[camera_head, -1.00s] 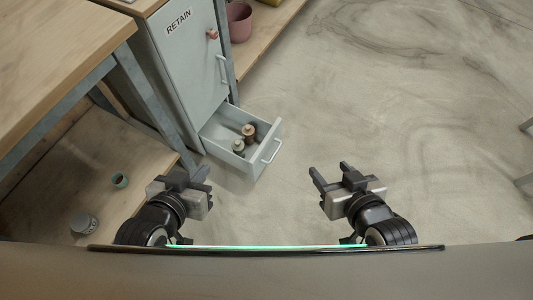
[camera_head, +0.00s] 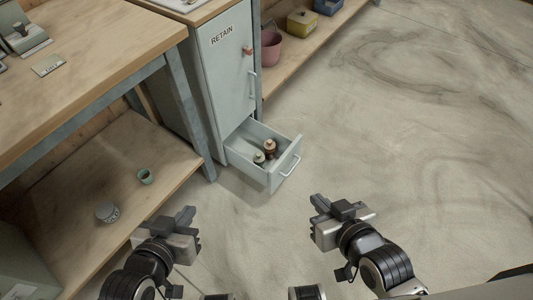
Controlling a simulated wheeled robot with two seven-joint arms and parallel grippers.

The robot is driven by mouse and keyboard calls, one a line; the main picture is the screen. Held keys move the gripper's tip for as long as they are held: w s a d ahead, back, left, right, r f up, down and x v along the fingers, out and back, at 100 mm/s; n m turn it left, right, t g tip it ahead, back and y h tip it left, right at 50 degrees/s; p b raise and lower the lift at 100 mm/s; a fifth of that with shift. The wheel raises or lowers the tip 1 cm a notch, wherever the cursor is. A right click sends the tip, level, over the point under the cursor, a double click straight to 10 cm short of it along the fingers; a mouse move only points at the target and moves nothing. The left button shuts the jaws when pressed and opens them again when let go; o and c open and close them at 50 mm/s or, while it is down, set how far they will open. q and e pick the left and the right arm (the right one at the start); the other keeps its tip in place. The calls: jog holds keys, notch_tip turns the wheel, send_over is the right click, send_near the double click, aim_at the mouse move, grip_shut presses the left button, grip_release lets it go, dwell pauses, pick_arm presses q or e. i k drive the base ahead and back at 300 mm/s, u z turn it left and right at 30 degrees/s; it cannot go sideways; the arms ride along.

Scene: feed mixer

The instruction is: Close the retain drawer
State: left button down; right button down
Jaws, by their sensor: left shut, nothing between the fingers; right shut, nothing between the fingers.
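The retain drawer (camera_head: 258,173) is the pale grey bottom drawer of a narrow cabinet (camera_head: 223,80) labelled RETAIN. It is pulled out, with a silver bar handle (camera_head: 291,165) on its front. Two small bottles (camera_head: 264,153), one brown and one greenish, stand inside it. My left gripper (camera_head: 187,222) is shut and empty, below and left of the drawer in the picture. My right gripper (camera_head: 320,207) is shut and empty, below and right of the drawer front. Neither gripper touches the drawer or its handle.
A shelf with a pink pot (camera_head: 271,48) and a yellow bin (camera_head: 302,22) is behind the cabinet. The floor at right is clear.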

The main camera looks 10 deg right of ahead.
aim_at(249, 138)
jog(key=u, duration=0.15)
jog(key=i, duration=0.9)
jog(key=z, duration=0.4)
